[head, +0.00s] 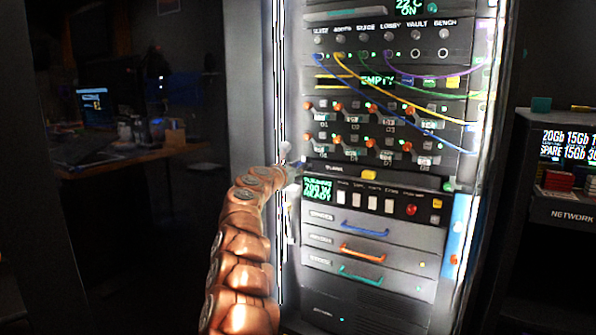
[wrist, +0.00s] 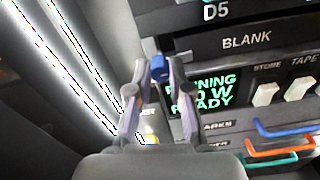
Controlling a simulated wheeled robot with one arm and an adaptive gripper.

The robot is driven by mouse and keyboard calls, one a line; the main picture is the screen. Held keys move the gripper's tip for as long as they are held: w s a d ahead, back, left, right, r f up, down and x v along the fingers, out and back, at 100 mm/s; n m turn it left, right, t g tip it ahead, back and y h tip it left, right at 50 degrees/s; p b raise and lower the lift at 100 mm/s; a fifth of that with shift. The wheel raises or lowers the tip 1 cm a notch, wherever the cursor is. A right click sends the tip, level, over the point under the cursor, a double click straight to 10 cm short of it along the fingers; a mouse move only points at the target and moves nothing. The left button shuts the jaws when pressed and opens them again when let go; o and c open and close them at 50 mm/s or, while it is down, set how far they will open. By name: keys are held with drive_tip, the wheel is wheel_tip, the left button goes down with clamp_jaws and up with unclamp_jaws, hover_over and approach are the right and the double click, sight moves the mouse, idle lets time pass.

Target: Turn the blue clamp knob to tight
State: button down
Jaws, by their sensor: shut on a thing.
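The blue clamp knob (wrist: 158,67) shows in the wrist view at the left edge of the rack, beside the blank panel. My gripper (wrist: 159,74) is shut on it, with one finger on each side. Only the knob's blue top shows between the fingertips. In the head view my gripper (head: 294,168) is at the rack's left edge, level with the blank panel. The knob is too small and too covered there to make out clearly. I cannot tell from these frames how far the knob is turned.
A green-lit display (head: 317,190) sits just right of my gripper, above drawers with blue (head: 364,229), orange (head: 362,254) and green (head: 361,275) handles. Patch cables (head: 350,70) hang higher up. A bright vertical rack edge (wrist: 75,70) runs close on the left.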

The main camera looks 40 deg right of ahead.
drive_tip(key=shift+m, duration=0.5)
drive_tip(key=c, duration=1.1)
unclamp_jaws()
drive_tip(key=shift+o, duration=0.2)
drive_tip(key=v, duration=0.7)
drive_tip(key=shift+a, duration=0.2)
